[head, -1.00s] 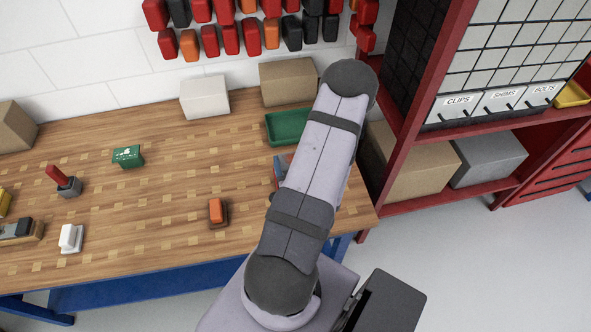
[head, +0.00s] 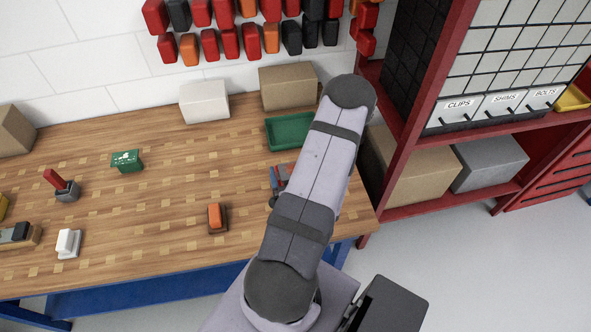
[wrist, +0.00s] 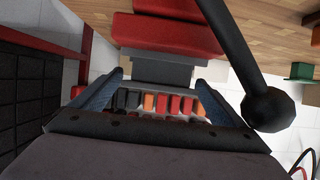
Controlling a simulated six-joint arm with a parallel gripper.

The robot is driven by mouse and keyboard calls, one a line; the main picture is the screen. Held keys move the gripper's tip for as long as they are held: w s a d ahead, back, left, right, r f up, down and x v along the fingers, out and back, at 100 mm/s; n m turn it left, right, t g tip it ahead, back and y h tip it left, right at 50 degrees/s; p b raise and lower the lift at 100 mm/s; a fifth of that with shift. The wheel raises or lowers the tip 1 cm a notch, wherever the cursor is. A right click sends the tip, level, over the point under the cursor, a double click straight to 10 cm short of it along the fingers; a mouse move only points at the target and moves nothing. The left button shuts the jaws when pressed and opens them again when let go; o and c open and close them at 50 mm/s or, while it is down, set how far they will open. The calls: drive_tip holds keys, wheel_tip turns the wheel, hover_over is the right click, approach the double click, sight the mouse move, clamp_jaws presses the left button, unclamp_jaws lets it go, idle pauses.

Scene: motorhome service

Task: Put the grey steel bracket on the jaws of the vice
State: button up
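In the wrist view a red body (wrist: 165,32), apparently the vice, fills the top, with a black ball-ended lever (wrist: 268,108) on its right. A dark grey stepped block (wrist: 160,68) shows below the red body, between the tips of my gripper (wrist: 158,82). I cannot tell whether this block is the bracket or part of the vice. My gripper's two blue fingers stand apart, with no clear contact on the block. In the head view my arm hides most of this spot; a small red and blue patch (head: 278,178) shows beside it. No bracket is clearly identifiable there.
A green tray (head: 290,131) lies behind my arm. An orange block on a dark base (head: 216,217) stands left of it. The middle bench is largely clear.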

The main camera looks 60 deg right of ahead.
drive_tip(key=shift+r, duration=0.25)
drive_tip(key=shift+s+a+p, duration=0.25)
drive_tip(key=shift+p, duration=0.05)
drive_tip(key=shift+p+v, duration=0.5)
drive_tip(key=shift+v, duration=0.45)
drive_tip(key=shift+s+a+r+p, duration=0.25)
drive_tip(key=shift+s+a+p, duration=0.2)
drive_tip(key=shift+p, duration=0.1)
